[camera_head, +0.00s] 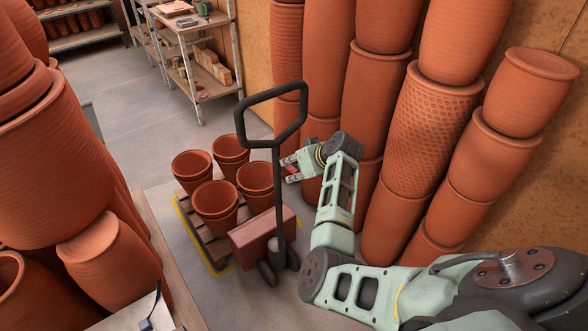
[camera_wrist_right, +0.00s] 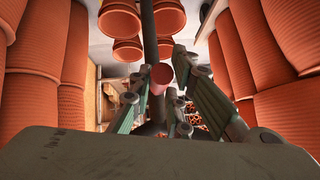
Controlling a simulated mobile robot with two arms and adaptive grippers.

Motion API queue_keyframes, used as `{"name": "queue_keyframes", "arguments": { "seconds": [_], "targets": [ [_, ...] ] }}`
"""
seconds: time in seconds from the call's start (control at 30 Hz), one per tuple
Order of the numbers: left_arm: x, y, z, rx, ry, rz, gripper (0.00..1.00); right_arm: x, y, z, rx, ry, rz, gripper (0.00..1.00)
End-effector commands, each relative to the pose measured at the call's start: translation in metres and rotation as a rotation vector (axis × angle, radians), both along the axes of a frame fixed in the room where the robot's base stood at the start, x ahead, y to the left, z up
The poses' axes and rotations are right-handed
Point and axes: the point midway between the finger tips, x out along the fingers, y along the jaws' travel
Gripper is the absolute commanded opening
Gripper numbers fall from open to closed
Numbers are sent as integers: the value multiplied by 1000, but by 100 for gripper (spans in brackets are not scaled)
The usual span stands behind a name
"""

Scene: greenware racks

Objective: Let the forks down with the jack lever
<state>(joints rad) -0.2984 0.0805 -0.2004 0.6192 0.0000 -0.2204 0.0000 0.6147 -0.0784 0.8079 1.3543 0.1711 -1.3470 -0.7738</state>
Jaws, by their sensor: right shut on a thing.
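The pallet jack has a black loop handle (camera_head: 263,93), a black shaft (camera_head: 279,200) and a red body (camera_head: 258,238). A small red piece, apparently the jack lever (camera_wrist_right: 158,76), shows between the fingers in the right wrist view. My right gripper (camera_head: 287,168) is beside the shaft, below the loop, shut on this piece; its fingers also show in the wrist view (camera_wrist_right: 158,98). The fingers partly hide the lever. The forks are hidden under a wooden pallet (camera_head: 208,243) bearing several terracotta pots (camera_head: 215,197). My left gripper is out of view.
Tall stacks of terracotta pots (camera_head: 425,125) stand close behind my right arm. More large pots (camera_head: 45,160) crowd the left. A shelf rack (camera_head: 205,85) stands behind. A yellow floor line (camera_head: 184,222) edges the pallet. The grey floor (camera_head: 105,95) at the back left is open.

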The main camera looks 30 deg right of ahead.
Motion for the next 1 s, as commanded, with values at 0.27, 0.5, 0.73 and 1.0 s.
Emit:
{"name": "queue_keyframes", "arguments": {
  "seconds": [0.27, 0.5, 0.73, 1.0],
  "targets": [
    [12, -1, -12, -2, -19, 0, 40, -3, -2, -9, 5, -90, -2, 0],
    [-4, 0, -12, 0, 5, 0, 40, -2, -2, -8, 5, -90, -3, 0],
    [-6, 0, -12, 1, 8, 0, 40, -2, -1, -8, 6, -90, -2, 34],
    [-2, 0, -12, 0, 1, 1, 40, -2, -1, -8, 7, -89, 0, 35]
  ]
}}
